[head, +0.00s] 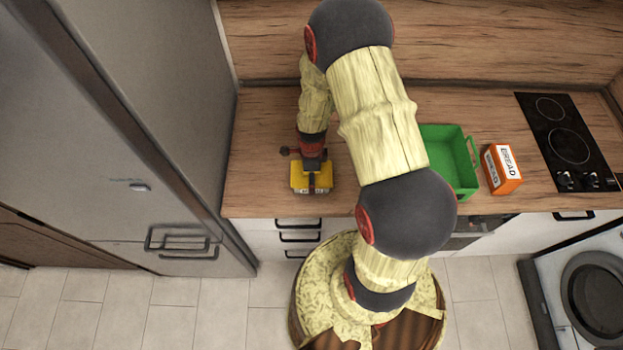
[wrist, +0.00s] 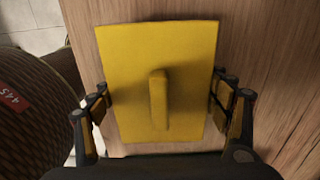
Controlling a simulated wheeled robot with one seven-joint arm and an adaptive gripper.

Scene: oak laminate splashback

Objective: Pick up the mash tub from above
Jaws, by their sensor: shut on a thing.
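The mash tub is a yellow, box-like thing with a raised bar along its top; in the wrist view its top (wrist: 190,50) fills the middle. In the head view the tub (head: 298,180) is a small yellow block near the front edge of the worktop, left of the centre, partly covered by my wrist. My gripper (wrist: 162,95) points down over it, with one finger against each side, and is shut on it. The tub's underside is hidden, so I cannot tell whether it touches the worktop.
A green crate (head: 467,187) stands on the wooden worktop (head: 255,125) right of my arm, partly hidden by it. An orange bread box (head: 502,170) is beside the crate. The black hob (head: 568,140) is farther right; a tall fridge (head: 130,90) bounds the left.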

